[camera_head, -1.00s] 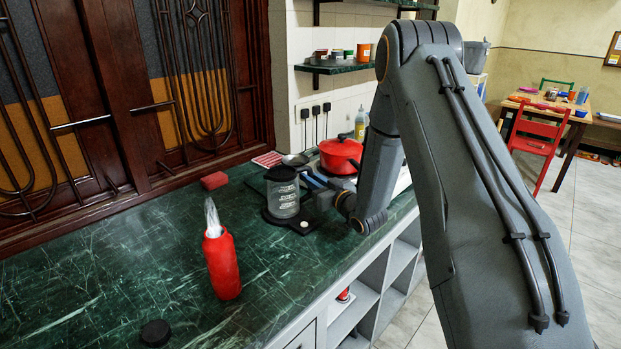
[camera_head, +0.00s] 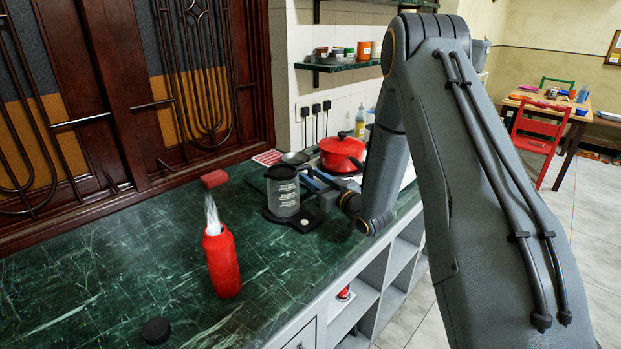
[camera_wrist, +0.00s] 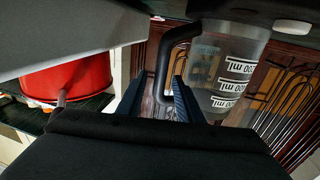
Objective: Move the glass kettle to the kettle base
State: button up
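The glass kettle (camera_head: 285,198), clear with white markings and a black lid, stands upright on the black kettle base (camera_head: 306,222) in the head view. In the wrist view the kettle (camera_wrist: 232,62) appears upside down, with its black handle (camera_wrist: 162,65) on the left. My gripper (camera_head: 312,181) is just right of the kettle, on its handle side. In the wrist view its fingers (camera_wrist: 157,98) are spread, with the end of the handle appearing in the gap and clear space around it. The kettle's underside is hidden.
A red pot (camera_head: 342,153) stands close behind my gripper. A red bottle (camera_head: 222,262), a red block (camera_head: 214,179) and a black disc (camera_head: 156,331) are on the green counter (camera_head: 120,270). The counter's front left area is mostly clear.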

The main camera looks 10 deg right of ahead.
jog(key=s+d+f+g+h, duration=0.1)
jog(key=s+g+h, duration=0.1)
jog(key=s, duration=0.2)
jog(key=s+d+f+m+g+h+b, duration=0.1)
jog(key=s+d+g+h, duration=0.1)
jog(key=s, duration=0.3)
jog(key=s+d+f+g+h, duration=0.1)
jog(key=s+g, duration=0.1)
jog(key=s, duration=0.2)
jog(key=shift+s+d+m+h+b, duration=0.2)
jog(key=shift+s+m+h+b, duration=0.1)
jog(key=shift+m+h, duration=0.1)
jog(key=s+g, duration=0.1)
jog(key=s, duration=0.2)
jog(key=s+m+g+h, duration=0.1)
jog(key=s, duration=0.2)
jog(key=shift+a+f+g, duration=0.15)
jog(key=shift+g, duration=0.25)
jog(key=s+a+r+m+g, duration=0.1)
jog(key=s+a+g, duration=0.1)
jog(key=s, duration=0.8)
jog(key=s+a+r+g, duration=0.1)
jog(key=s+a+g, duration=0.2)
jog(key=s, duration=0.7)
jog(key=shift+s+m+g, duration=0.25)
jog(key=shift+m+g, duration=0.15)
jog(key=shift+g, duration=0.8)
jog(key=shift+a, duration=0.1)
